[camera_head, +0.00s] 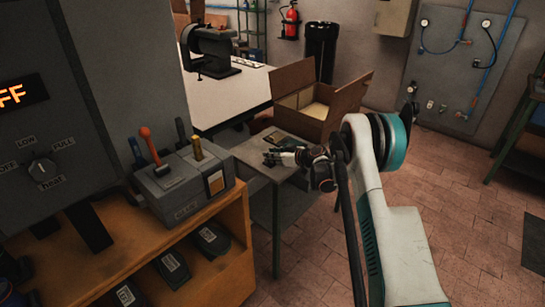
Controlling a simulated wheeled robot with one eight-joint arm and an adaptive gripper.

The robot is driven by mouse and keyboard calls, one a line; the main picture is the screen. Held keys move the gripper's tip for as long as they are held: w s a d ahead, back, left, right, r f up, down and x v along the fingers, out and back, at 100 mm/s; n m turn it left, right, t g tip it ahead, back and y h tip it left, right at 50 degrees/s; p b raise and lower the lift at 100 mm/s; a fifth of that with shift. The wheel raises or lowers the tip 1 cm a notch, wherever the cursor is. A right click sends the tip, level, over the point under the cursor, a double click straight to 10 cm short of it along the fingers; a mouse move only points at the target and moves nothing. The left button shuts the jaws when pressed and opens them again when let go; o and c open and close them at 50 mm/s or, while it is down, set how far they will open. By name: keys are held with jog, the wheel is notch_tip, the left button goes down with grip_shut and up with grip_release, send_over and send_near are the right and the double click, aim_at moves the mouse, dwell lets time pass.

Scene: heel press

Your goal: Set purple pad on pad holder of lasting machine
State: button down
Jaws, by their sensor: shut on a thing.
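No purple colour shows clearly, so I cannot tell whether this is the purple pad. A large grey machine (135,60) with an orange lit display and a heat knob (42,170) fills the left side. I cannot make out a pad holder on it. Several dark labelled pads (210,237) lie on the lower shelf of a wooden cabinet.
A grey box (185,190) with orange, blue and yellow handled tools stands on the wooden cabinet (215,275). An open cardboard box (325,105) is behind my gripper. A white bench (225,95) carries a black machine (210,45).

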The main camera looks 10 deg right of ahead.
jog(key=shift+f, duration=0.15)
jog(key=c, duration=1.3)
grip_release()
jog(key=shift+c, duration=0.2)
